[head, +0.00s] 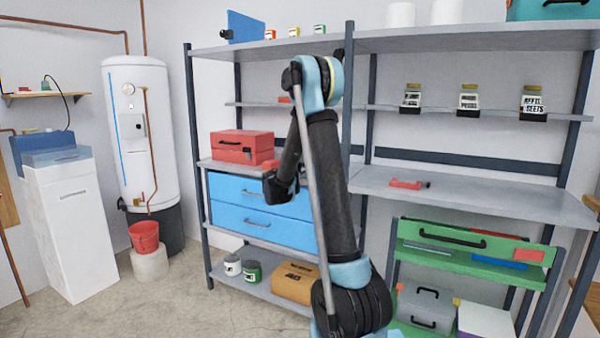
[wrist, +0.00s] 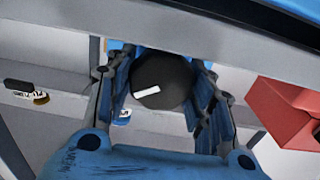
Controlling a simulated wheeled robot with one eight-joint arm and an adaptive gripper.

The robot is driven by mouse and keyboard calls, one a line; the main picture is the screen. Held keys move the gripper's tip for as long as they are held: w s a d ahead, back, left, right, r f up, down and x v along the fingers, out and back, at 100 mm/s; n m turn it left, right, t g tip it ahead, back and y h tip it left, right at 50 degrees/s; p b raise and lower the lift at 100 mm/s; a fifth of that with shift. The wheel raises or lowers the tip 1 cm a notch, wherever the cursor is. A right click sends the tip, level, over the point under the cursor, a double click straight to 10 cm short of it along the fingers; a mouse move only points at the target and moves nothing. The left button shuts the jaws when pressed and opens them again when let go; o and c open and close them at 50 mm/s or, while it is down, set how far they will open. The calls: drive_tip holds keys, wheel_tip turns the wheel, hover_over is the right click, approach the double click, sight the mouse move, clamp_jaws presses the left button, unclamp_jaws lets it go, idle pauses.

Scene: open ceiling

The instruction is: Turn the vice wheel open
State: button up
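In the wrist view a round dark wheel (wrist: 163,80) with a white mark on its face sits between the fingers of my gripper (wrist: 160,72). One finger is at its left edge and one at its right. The fingers stand apart, and I cannot tell whether their pads press on the wheel. The vice body cannot be made out clearly; a little blue shows behind the wheel. In the head view my raised arm stands before the shelving, and my fingertips cannot be made out there.
A red toolbox (head: 242,146) sits above blue drawers (head: 262,210). A blue object (head: 246,26) stands on the top shelf. A red tool (head: 408,184) lies on the right shelf. Jars (head: 468,100) stand above it.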

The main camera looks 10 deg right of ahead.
drive_tip(key=shift+a, duration=0.1)
drive_tip(key=shift+c, duration=0.8)
drive_tip(key=shift+w+a+n, duration=0.1)
drive_tip(key=shift+w+n, duration=0.05)
drive_tip(key=shift+n, duration=1.35)
drive_tip(key=o, duration=1)
drive_tip(key=shift+o, duration=0.2)
drive_tip(key=v, duration=1.2)
